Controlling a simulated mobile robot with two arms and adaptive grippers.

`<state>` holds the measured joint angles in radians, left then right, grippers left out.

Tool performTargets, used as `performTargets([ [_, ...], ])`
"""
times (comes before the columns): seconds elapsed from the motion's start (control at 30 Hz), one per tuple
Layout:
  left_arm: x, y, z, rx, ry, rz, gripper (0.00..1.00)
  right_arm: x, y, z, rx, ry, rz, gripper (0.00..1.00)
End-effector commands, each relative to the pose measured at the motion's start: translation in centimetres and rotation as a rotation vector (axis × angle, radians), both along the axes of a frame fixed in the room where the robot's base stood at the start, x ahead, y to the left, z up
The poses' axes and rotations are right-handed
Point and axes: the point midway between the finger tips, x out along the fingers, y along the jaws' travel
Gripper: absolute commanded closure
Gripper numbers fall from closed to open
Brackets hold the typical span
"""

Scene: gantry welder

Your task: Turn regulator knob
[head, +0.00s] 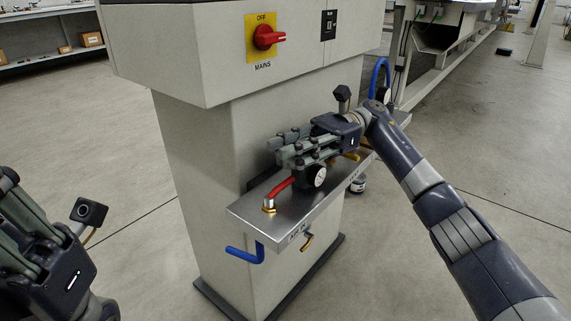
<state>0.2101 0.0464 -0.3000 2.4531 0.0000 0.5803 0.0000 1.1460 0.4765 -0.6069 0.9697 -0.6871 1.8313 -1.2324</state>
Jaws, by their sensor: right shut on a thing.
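My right gripper (287,150) reaches in from the right over the metal shelf (250,212) on the cabinet's column. It is shut on the regulator knob, which its fingers hide. Below the fingers sits the regulator's round dial gauge (316,176), with a dark body and a white face. A red hose (279,188) runs from a brass fitting on the shelf up toward the regulator. My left gripper (22,215) is at the lower left, well away from the shelf and partly cut off. Its fingertips do not show clearly.
The cabinet (185,45) carries a red mains switch (268,37) on a yellow plate above the shelf. The floor on the left is clear.

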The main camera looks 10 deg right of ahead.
Motion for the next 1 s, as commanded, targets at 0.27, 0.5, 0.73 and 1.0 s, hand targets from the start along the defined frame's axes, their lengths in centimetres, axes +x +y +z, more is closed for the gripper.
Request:
performTargets([
  [0.27,-1.2,-0.2,0.6,0.004,-0.061,0.003,1.0,-0.3,-0.3,-0.1,0.0,0.0,0.115,1.0],
  [0.5,-1.6,-0.2,1.0,0.006,-0.078,0.005,1.0,-0.5,-0.4,0.0,0.001,0.0,0.149,1.0],
  [0.73,-1.6,-0.2,1.1,0.006,-0.079,0.005,1.0,-0.5,-0.4,0.1,0.001,0.0,0.152,1.0],
  [1.0,-1.6,-0.2,1.1,0.007,-0.079,0.005,1.0,-0.5,-0.4,0.1,0.001,0.0,0.151,0.64],
])
